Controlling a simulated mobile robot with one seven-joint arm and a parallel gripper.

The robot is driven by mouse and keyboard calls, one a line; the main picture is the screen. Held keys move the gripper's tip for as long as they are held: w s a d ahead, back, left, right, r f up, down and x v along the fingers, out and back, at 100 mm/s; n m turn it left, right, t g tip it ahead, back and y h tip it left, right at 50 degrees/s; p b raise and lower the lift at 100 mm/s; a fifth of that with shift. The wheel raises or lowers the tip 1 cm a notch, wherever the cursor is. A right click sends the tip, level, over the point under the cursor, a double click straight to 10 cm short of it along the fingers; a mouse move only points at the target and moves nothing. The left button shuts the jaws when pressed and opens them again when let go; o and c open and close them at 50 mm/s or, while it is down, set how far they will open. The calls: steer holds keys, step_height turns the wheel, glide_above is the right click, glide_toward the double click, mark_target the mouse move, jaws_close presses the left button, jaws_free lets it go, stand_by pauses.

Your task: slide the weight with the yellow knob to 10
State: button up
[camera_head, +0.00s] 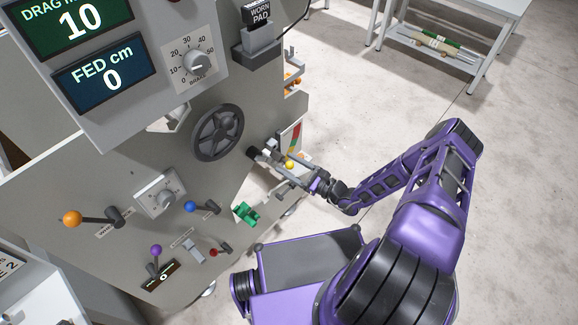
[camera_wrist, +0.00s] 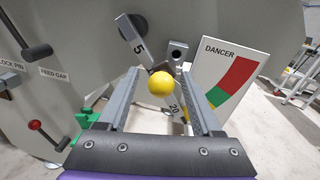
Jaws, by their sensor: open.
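The yellow knob (camera_wrist: 161,85) sits on a small grey weight (camera_wrist: 161,68) on a pale scale arm (camera_wrist: 137,43), which slants down from a black pivot. In the head view the yellow knob (camera_head: 290,165) lies between the fingers of my gripper (camera_head: 282,171). I cannot tell the knob's depth relative to the fingertips.
A dancer gauge (camera_wrist: 229,78) with red and green bands stands right of the arm. A green part (camera_head: 246,213) and a handwheel (camera_head: 217,132) are nearby on the panel. A screen (camera_head: 82,22) reads DRAG 10. Open floor lies to the right.

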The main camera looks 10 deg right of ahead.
steer(key=shift+d, duration=0.1)
steer(key=v, duration=1.7)
steer(key=shift+s+d, duration=0.1)
steer(key=shift+d, duration=0.05)
